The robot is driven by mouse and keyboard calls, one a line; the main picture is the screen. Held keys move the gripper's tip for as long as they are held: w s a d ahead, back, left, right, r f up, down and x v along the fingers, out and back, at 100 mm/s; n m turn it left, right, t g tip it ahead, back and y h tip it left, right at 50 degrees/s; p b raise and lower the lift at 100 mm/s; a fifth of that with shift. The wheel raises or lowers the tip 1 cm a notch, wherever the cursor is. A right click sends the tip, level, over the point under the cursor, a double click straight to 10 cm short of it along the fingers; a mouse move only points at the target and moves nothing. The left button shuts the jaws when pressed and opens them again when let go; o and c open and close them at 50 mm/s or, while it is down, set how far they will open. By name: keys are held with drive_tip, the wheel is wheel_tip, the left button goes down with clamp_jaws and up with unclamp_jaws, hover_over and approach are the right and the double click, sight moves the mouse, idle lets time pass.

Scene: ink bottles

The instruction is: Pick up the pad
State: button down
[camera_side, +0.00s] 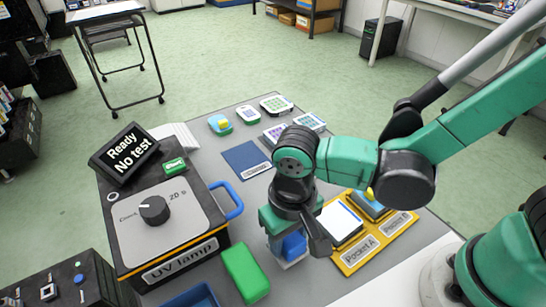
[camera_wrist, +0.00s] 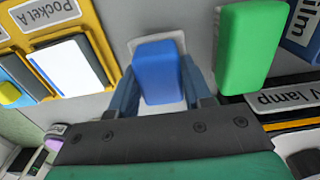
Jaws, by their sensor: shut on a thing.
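A blue block, which looks like the pad (camera_side: 293,246), is between the fingers of my gripper (camera_side: 287,238). In the wrist view the pad (camera_wrist: 157,70) sits between the two dark blue-grey fingers of my gripper (camera_wrist: 158,82), which are shut on its sides. A pale grey-white plate (camera_wrist: 140,45) shows just beyond and under the pad. I cannot tell whether the pad is clear of this plate. My fingers hide part of the pad in the side view.
A green block (camera_side: 245,273) lies close to the left. The yellow tray (camera_side: 352,262), labelled Pocket A and Pocket B, is to the right and holds a white-topped block (camera_side: 340,222). The UV lamp box (camera_side: 165,225) with its blue handle (camera_side: 232,201) stands left. A dark blue square (camera_side: 246,159) lies behind.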

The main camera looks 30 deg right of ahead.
wheel_tip(320, 180, up, 19)
drive_tip(key=shift+f, duration=0.2)
idle(0.3)
drive_tip(key=c, duration=1.1)
unclamp_jaws()
drive_tip(key=c, duration=0.4)
drive_tip(key=w+d+f+m, duration=0.5)
drive_tip(key=w+d, duration=0.5)
drive_tip(key=shift+w+d+f+m, duration=0.45)
drive_tip(key=shift+d+f+m, duration=0.2)
drive_tip(key=shift+d+f, duration=1.2)
drive_tip(key=shift+w+d+f+m, duration=0.45)
drive_tip(key=shift+d+f+m, duration=0.25)
drive_tip(key=shift+d+f, duration=1.15)
drive_tip(key=shift+w+d+f+m, duration=0.45)
drive_tip(key=shift+d+f+m, duration=0.2)
drive_tip(key=shift+d+f, duration=1.15)
